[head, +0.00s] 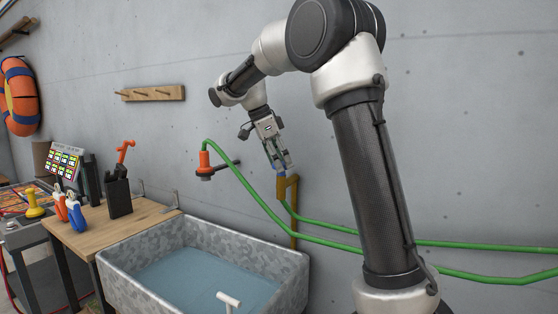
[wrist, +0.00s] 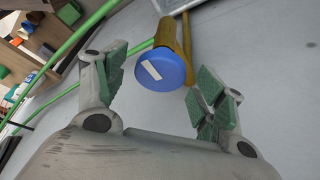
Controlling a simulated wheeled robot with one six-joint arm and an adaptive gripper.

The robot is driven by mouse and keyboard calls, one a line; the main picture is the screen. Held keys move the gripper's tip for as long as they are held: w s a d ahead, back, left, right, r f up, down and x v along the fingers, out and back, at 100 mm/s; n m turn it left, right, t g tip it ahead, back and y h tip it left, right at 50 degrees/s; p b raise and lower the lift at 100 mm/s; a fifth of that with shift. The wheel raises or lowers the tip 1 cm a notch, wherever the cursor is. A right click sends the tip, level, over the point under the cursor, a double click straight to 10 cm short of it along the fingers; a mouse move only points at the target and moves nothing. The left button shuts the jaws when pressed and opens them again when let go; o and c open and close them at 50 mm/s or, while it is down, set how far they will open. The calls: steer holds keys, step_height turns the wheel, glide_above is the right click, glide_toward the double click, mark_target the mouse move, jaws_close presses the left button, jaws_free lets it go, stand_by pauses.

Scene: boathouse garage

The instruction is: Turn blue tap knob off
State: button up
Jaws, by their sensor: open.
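The blue tap knob (wrist: 163,70) is a round disc with a white bar mark, set on a brass tap (wrist: 168,36). In the wrist view the bar slants from upper left to lower right. My gripper (wrist: 158,85) is open, with a green-padded finger on each side of the knob. I see no clear contact between pads and knob. In the head view my gripper (head: 281,163) is at the brass tap (head: 281,188) on the wall, and only a sliver of the blue knob shows between the fingers.
Green hoses (head: 460,243) run along the wall by the tap. An orange fitting with a dark lever (head: 205,165) is to the left. A metal trough (head: 288,270) holding water is below. A wooden bench (head: 110,232) with tools stands at left. Bare wall is to the right.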

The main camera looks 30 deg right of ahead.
steer(key=v, duration=1.2)
